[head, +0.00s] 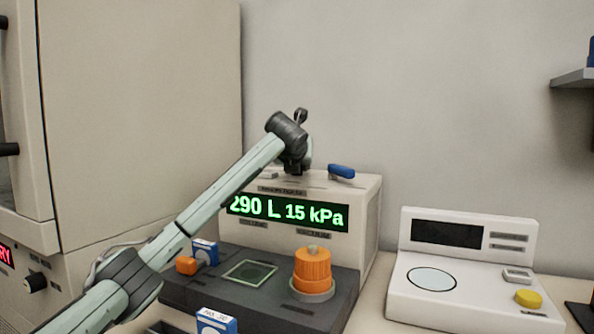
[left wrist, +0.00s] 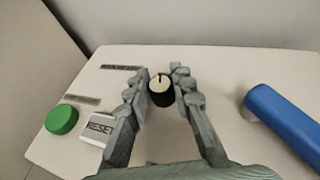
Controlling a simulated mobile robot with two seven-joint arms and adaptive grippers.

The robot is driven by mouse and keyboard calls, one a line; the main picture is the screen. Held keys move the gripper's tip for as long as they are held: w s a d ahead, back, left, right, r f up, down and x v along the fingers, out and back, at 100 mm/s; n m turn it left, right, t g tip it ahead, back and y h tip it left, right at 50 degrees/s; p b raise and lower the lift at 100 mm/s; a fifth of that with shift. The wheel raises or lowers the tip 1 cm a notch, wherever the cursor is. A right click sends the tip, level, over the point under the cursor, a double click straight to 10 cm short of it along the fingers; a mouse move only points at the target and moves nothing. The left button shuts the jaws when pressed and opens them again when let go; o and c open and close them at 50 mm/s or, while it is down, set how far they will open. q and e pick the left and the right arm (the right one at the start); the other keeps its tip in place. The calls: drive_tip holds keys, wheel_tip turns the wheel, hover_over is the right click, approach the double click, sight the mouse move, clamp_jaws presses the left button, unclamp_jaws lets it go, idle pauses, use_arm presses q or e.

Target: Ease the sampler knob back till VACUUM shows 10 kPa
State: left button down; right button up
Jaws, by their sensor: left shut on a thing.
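The sampler (head: 368,220) is a white box with a green display (head: 288,212) that reads "290 L" and "15 kPa". A small black knob (left wrist: 161,92) with a pale cap and a dark pointer line is on its top face in the left wrist view. My left gripper (left wrist: 162,84) is shut on the knob, with a finger on each side of it. In the head view my left gripper (head: 297,165) is over the sampler's top, and the arm hides the knob. My right gripper is not in view.
A green button (left wrist: 62,119), a white reset button (left wrist: 96,128) and a blue handle (left wrist: 283,127) are near the knob. An orange cylinder (head: 313,272) stands on the dark base in front. A white balance (head: 465,262) stands at the right.

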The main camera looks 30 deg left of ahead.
use_arm(q)
drive_tip(key=shift+f, duration=0.1)
drive_tip(key=shift+n, duration=0.3)
drive_tip(key=c, duration=1.3)
unclamp_jaws()
drive_tip(key=v, duration=1.2)
drive_tip(key=shift+w+d, duration=0.1)
drive_tip(key=shift+w, duration=0.1)
drive_tip(key=shift+s, duration=0.1)
drive_tip(key=shift+d, duration=0.1)
